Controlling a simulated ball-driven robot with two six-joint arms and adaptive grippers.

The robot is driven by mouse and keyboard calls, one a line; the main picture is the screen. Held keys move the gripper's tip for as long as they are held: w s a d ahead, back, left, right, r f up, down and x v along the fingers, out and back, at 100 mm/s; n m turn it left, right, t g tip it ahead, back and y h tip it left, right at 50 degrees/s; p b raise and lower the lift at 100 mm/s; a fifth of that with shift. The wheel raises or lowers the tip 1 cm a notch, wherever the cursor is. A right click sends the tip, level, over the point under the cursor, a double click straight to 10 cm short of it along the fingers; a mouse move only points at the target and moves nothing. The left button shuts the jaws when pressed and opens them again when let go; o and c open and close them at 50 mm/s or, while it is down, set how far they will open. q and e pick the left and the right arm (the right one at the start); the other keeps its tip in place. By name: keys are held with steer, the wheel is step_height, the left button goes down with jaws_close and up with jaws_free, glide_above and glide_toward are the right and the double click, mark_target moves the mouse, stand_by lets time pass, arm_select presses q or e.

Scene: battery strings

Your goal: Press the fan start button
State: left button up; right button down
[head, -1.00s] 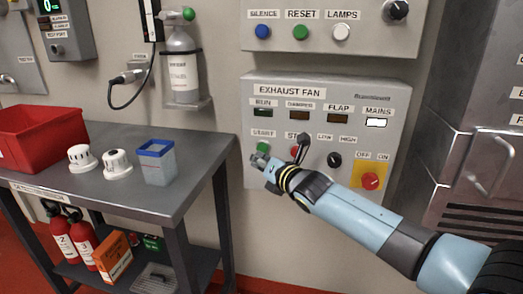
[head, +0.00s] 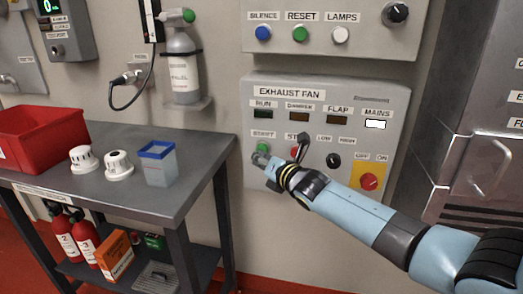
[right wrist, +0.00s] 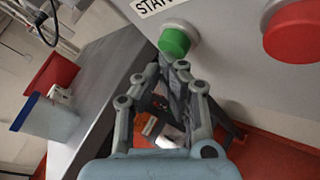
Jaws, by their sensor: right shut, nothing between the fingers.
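The exhaust fan panel (head: 350,98) is a grey box on the wall. Its green start button (head: 263,148) sits at the lower left under the START label, partly hidden by my right gripper (head: 257,160). In the right wrist view the green button (right wrist: 175,40) is just beyond the fingertips of my right gripper (right wrist: 173,66). The gripper is shut and empty. I cannot tell whether the tips touch the button. The red stop button (head: 296,150) is to the right, partly behind my gripper; it shows red in the wrist view (right wrist: 295,32). My left gripper is not in view.
A black selector knob (head: 334,160) and a red switch on a yellow plate (head: 369,181) are right of the stop button. A panel with reset button (head: 300,34) is above. A dark table (head: 120,200) with a red bin (head: 38,137) stands left. The MAINS lamp (head: 375,124) is white.

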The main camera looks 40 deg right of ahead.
steer(key=shift+w+d+r+p, duration=0.1)
steer(key=shift+w+d+p, duration=0.3)
steer(key=shift+d+p, duration=0.1)
stand_by(0.5)
steer(key=shift+s+a+b, duration=0.8)
steer(key=shift+a+b, duration=0.1)
steer(key=shift+b, duration=0.25)
